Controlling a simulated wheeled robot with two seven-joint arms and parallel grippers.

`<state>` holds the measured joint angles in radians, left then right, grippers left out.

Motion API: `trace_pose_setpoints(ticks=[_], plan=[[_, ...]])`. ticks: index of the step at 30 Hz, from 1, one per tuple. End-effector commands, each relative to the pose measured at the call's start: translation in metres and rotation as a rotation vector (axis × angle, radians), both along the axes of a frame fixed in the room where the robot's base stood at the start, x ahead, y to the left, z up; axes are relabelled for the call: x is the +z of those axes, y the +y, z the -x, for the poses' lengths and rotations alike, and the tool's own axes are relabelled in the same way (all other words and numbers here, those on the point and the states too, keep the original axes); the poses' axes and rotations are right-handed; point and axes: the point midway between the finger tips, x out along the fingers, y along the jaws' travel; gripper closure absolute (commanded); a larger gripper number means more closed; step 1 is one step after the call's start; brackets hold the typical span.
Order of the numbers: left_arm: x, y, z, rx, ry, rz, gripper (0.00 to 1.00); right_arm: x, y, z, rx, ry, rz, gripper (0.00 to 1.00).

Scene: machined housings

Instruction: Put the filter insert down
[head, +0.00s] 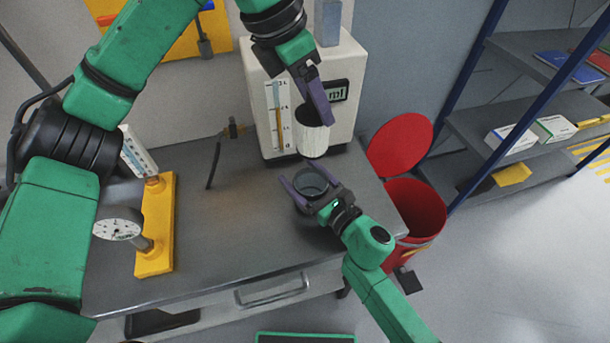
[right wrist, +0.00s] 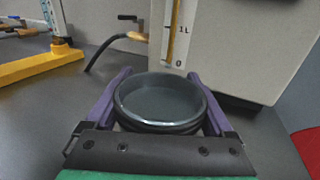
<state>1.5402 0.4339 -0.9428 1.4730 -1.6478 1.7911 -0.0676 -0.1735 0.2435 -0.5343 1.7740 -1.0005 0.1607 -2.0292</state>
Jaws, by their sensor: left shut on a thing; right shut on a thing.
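The filter insert (head: 312,138) is a white ribbed cylinder with a dark open top. My left gripper (head: 318,108) is shut on its rim and holds it upright in the air in front of the beige machine. My right gripper (head: 307,190) is shut around a dark round housing (head: 311,183) that stands on the grey bench, below and slightly left of the insert. In the right wrist view the housing (right wrist: 160,100) is open at the top, with a smooth grey interior, between the two purple fingers. The filter insert is not in the right wrist view.
The beige machine (head: 345,60) with a level scale and display stands behind. A yellow gauge stand (head: 155,225) is at left on the bench (head: 235,235). A red bin (head: 415,210) with raised lid stands at right, beside shelves (head: 500,140). The bench's middle is clear.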

Motion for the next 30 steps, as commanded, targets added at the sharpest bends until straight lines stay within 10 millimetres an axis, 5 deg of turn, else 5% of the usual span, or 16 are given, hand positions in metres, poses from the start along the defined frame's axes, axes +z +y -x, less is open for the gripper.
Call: trace_pose_setpoints(ticks=[3,13,21,30], plan=[[-0.047,0.001,0.001,0.128,0.003,-0.004,1.00,0.000,0.000,0.000,0.000,0.000,0.000,0.71],[-0.126,0.001,0.004,0.214,0.006,0.005,1.00,0.000,0.000,0.000,0.000,0.000,0.000,0.71],[-0.170,0.001,0.004,0.211,0.004,0.006,1.00,0.000,0.000,0.000,0.000,0.000,0.000,0.71],[-0.175,0.000,0.003,0.211,0.000,0.007,1.00,0.000,0.000,0.000,0.000,0.000,0.000,0.71]])
